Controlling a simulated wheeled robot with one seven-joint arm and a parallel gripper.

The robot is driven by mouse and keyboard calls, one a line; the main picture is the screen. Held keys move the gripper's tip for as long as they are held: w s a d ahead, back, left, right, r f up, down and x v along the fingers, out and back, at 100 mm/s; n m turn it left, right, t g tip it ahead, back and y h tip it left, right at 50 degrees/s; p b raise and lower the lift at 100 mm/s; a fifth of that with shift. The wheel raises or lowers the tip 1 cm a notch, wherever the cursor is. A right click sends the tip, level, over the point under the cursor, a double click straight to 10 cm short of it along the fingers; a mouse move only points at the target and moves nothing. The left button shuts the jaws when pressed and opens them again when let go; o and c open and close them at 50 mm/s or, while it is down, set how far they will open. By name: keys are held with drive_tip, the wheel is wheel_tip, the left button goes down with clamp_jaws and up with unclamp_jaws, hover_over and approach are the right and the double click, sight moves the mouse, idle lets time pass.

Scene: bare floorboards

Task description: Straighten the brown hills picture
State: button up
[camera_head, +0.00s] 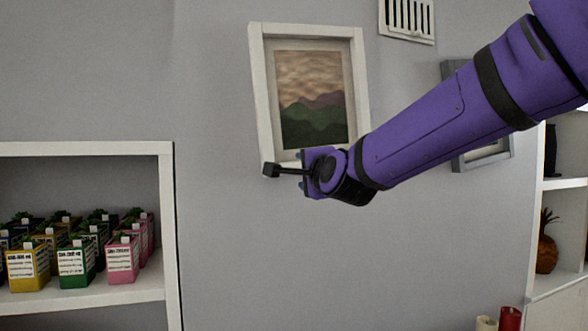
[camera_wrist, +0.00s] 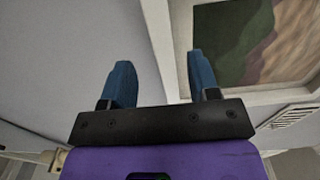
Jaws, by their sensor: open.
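The brown hills picture (camera_head: 312,95) hangs on the grey wall in a white frame, with a brown sky over dark green hills. It looks slightly tilted. My gripper (camera_head: 300,165) is at the frame's lower edge, near its lower left corner. In the wrist view my gripper (camera_wrist: 162,85) is open, with two blue fingers apart. The white frame (camera_wrist: 165,50) runs between and beside the fingers there, and the right finger overlaps it in view. I cannot tell whether a finger touches it. My wrist hides part of the frame's bottom edge.
A white shelf (camera_head: 90,150) with several coloured cartons stands at the left. A second, grey-framed picture (camera_head: 483,160) hangs behind my arm. A wall vent (camera_head: 408,18) is above. A right shelf holds a pineapple-shaped object (camera_head: 547,243). Red and cream candles (camera_head: 510,318) stand at the bottom.

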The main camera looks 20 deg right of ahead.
sight(289, 165)
drive_tip(key=w, duration=0.7)
drive_tip(key=shift+c, duration=0.4)
drive_tip(key=c, duration=0.8)
drive_tip(key=shift+a+r+m, duration=0.35)
drive_tip(key=shift+a+m, duration=0.25)
drive_tip(key=shift+a, duration=0.25)
drive_tip(key=shift+c, duration=0.2)
drive_tip(key=o, duration=0.9)
drive_tip(key=s, duration=1)
drive_tip(key=shift+s, duration=0.35)
